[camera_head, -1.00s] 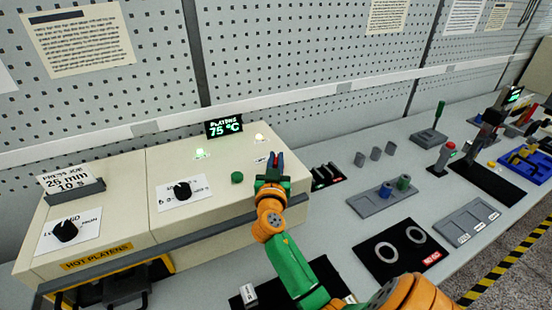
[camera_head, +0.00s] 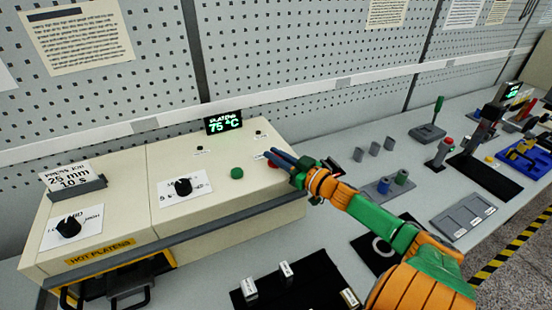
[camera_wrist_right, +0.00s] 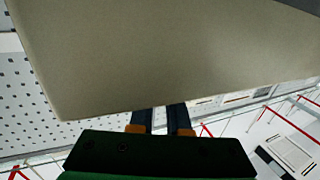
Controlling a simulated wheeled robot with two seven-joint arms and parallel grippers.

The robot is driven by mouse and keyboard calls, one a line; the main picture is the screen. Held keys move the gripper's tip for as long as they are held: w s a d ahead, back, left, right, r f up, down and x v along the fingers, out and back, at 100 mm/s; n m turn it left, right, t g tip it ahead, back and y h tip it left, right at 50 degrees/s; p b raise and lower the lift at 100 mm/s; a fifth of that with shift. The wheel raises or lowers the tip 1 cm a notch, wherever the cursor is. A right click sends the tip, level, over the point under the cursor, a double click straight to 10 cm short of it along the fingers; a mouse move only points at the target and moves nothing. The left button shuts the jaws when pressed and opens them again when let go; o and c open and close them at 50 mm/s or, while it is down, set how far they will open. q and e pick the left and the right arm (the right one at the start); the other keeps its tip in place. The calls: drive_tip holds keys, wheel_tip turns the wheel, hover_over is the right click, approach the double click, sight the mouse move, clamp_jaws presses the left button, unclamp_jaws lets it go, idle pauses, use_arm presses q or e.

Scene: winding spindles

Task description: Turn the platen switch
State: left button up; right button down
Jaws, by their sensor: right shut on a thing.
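The cream platen unit (camera_head: 100,215) stands at the left with its "PLATENS 75 °C" display (camera_head: 223,122) lit. My right gripper (camera_head: 268,154) reaches in from the right, its dark blue fingers over the unit's right end. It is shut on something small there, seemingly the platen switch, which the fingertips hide. A red button (camera_head: 274,165) shows just below the fingers. Two small lamps, the left lamp (camera_head: 199,149) and the right lamp (camera_head: 257,134), are dark. In the wrist view the fingers (camera_wrist_right: 160,118) pass behind the cream casing (camera_wrist_right: 170,60), hiding their tips. My left gripper is not in view.
A green button (camera_head: 237,173) and a black knob (camera_head: 183,187) sit left of my gripper. Another black knob (camera_head: 68,227) is further left. A grey holder with coloured spindles (camera_head: 402,178) and a grey tray (camera_head: 462,216) stand on the bench to the right.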

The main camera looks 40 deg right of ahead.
drive_tip(key=n+y+b, duration=0.2)
drive_tip(key=shift+f+y, duration=0.3)
drive_tip(key=shift+y, duration=0.1)
drive_tip(key=shift+r+n+g+y+b, duration=0.2)
drive_tip(key=shift+n+g+y+b, duration=0.25)
drive_tip(key=shift+y+b, duration=0.5)
drive_tip(key=c, duration=0.9)
unclamp_jaws()
drive_tip(key=shift+w, duration=0.1)
drive_tip(key=p+v, duration=0.3)
drive_tip(key=v, duration=0.3)
drive_tip(key=shift+s+d+r, duration=0.1)
drive_tip(key=shift+s, duration=0.15)
drive_tip(key=shift+s+d, duration=0.1)
drive_tip(key=shift+s, duration=0.2)
